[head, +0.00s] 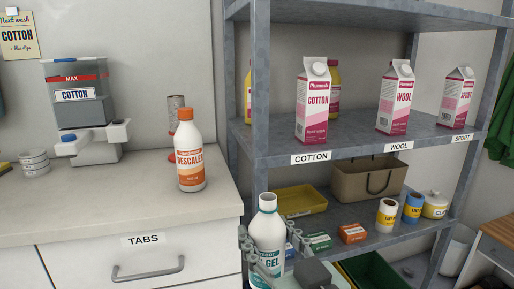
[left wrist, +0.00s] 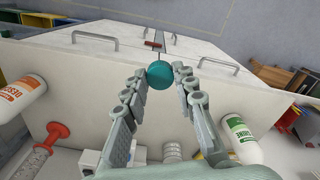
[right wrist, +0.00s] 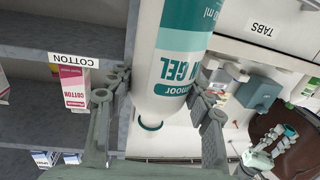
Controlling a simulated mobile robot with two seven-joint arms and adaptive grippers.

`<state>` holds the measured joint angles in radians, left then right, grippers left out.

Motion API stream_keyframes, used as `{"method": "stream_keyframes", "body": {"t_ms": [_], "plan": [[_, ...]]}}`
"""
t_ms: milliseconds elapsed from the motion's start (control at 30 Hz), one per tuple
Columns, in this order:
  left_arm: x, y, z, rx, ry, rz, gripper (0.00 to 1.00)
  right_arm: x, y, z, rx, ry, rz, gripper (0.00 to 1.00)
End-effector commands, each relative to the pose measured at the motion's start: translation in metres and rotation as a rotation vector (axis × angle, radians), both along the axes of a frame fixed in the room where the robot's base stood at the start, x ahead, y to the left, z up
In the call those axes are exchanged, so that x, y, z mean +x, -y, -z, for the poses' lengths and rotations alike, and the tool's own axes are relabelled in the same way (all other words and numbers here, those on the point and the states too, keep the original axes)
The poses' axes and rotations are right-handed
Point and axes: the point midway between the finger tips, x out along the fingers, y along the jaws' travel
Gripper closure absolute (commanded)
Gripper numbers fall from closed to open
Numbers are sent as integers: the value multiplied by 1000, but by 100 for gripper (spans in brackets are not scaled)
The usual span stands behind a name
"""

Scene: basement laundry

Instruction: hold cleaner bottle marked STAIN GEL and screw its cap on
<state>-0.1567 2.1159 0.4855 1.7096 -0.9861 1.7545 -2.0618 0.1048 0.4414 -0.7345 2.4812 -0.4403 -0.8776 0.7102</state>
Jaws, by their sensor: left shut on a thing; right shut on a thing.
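The white STAIN GEL bottle (head: 267,228) with a teal label stands upright at the bottom of the head view, its neck bare of a cap. My right gripper (head: 268,245) is shut around its body. The right wrist view shows the bottle (right wrist: 180,65) large, upside down in the picture, between my right fingers (right wrist: 158,105). A round teal cap (left wrist: 160,75) is pinched between the fingertips of my left gripper (left wrist: 160,82). My left gripper is outside the head view; a small gripper with a teal spot shows at the right of the right wrist view.
An orange-labelled DESCALER bottle (head: 190,155) stands on the counter (head: 110,196), near a COTTON dispenser (head: 80,110). The grey shelf rack (head: 350,150) with pink cartons rises just behind the bottle. The counter front is clear.

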Motion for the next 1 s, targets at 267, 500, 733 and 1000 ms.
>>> {"method": "stream_keyframes", "body": {"t_ms": [267,500,733,1000], "plan": [[0,0,0,0,0,0,82,1,80,67,-2,-8,190,100],[0,0,0,0,0,0,82,4,138,113,4,-7,331,100],[0,0,0,0,0,0,82,6,166,136,6,-8,394,100],[0,0,0,0,0,0,82,6,164,137,4,-16,387,100]]}}
